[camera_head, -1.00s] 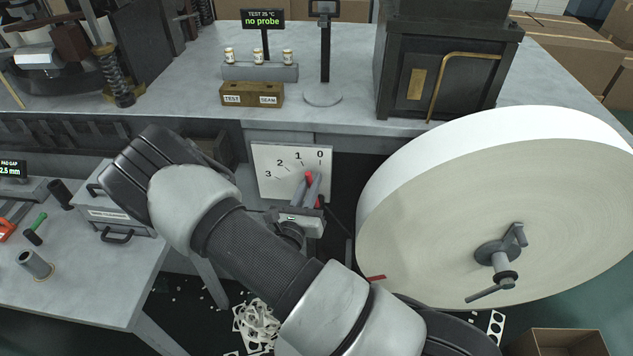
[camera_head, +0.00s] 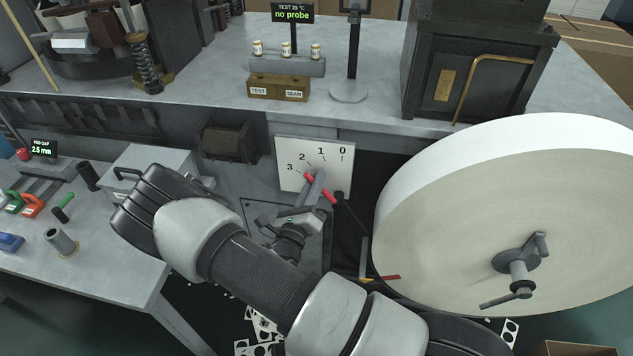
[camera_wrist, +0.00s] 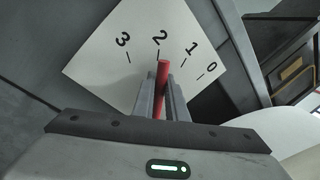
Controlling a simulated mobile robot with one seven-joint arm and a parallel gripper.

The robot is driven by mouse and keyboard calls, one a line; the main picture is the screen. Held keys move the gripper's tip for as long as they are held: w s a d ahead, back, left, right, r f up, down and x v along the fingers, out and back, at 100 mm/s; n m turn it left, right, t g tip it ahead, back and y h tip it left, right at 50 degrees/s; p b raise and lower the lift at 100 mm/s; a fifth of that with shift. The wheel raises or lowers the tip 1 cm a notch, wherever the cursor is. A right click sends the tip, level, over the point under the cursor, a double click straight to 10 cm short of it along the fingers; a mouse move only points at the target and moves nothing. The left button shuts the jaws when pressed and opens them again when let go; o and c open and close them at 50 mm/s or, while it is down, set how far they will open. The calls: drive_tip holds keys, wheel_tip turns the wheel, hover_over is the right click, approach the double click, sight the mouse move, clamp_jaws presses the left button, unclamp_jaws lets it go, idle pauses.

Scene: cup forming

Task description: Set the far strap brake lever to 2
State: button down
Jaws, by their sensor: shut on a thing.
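The strap brake lever (camera_head: 328,196) is a red bar in front of a white dial plate (camera_head: 287,181) marked 0 to 3, below the bench edge. My gripper (camera_head: 314,189) is shut on the lever, with its grey fingers on either side of the bar. In the wrist view, the red lever (camera_wrist: 162,75) stands between my gripper's fingers (camera_wrist: 161,98), its tip just below the 2 mark on the dial (camera_wrist: 100,70). The fingers hide the lower part of the lever.
A large pale paper roll (camera_head: 560,210) with a crank stands close to the right of the dial. A side table (camera_head: 110,255) with small tools is at the left. The bench (camera_head: 385,110) above carries a dark cabinet (camera_head: 475,65) and a test stand.

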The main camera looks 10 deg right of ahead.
drive_tip(key=c, duration=1.8)
unclamp_jaws()
drive_tip(key=shift+o, duration=0.2)
drive_tip(key=shift+s, duration=0.1)
drive_tip(key=p+v, duration=0.1)
drive_tip(key=v, duration=1.6)
drive_tip(key=shift+s, duration=0.1)
